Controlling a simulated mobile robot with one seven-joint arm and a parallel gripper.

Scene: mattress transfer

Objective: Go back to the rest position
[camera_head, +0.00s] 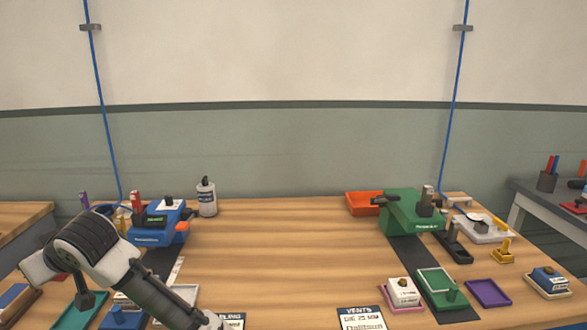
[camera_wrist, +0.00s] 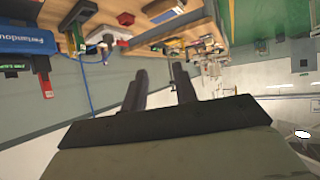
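My gripper (camera_wrist: 159,72) shows in the wrist view with its two dark fingers apart and nothing between them. It is open and empty, and no object touches it. The view from it is strongly tilted, with the wooden bench (camera_wrist: 112,12) at the top and the wall below. In the head view my pale grey arm crosses the lower left over the bench (camera_head: 285,260). My gripper cannot be made out there.
A blue machine (camera_head: 155,222) stands at the left and a green machine (camera_head: 412,210) at the right. Trays, including a purple one (camera_head: 488,293), and small blocks lie near the front. The bench middle is clear.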

